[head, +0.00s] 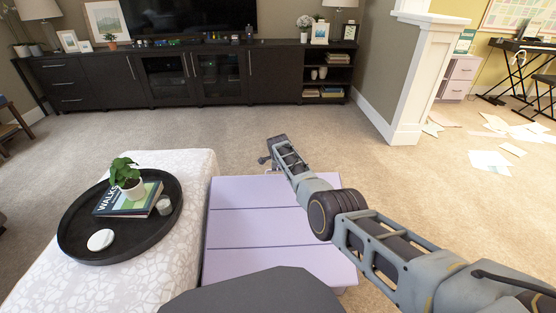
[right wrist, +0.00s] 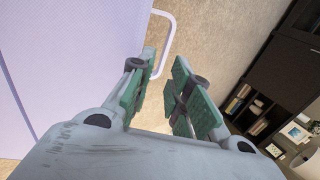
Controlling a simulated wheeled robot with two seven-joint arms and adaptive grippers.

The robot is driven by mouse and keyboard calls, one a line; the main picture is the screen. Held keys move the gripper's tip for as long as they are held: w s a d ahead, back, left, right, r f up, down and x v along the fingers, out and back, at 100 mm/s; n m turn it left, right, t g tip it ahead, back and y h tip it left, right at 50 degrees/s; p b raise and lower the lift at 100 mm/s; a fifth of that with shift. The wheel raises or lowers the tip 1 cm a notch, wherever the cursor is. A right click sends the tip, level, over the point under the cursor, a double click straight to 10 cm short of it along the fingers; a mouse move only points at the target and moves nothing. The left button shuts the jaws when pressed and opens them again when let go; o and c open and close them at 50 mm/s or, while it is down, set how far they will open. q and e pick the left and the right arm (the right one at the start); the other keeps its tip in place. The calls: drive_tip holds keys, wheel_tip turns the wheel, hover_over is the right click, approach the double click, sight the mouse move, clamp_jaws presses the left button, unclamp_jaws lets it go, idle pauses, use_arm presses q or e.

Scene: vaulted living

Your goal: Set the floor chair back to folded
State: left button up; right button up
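The lavender floor chair (head: 255,228) lies low on the carpet, with its panelled top spread flat and seams running across it. My right gripper (head: 268,160) is over its far edge in the head view. In the right wrist view, the chair's panel (right wrist: 70,70) fills the left side. A thin lavender loop, like a handle (right wrist: 170,35), sticks out from its edge just beyond my right fingertips. The right fingers are apart with nothing seen between them. Whether a fingertip touches the loop is unclear. My left gripper is not in view.
A white patterned ottoman (head: 180,250) stands close along the chair's left side, with a black tray (head: 75,245) holding a plant and books. A dark media cabinet (head: 190,75) lines the back wall. Carpet is clear beyond the chair. Papers (head: 490,160) lie scattered at right.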

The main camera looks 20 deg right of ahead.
drive_tip(key=shift+s+r, duration=0.1)
drive_tip(key=shift+r, duration=0.15)
drive_tip(key=v, duration=1.1)
idle(1.1)
drive_tip(key=shift+s+d, duration=0.15)
drive_tip(key=shift+s, duration=0.05)
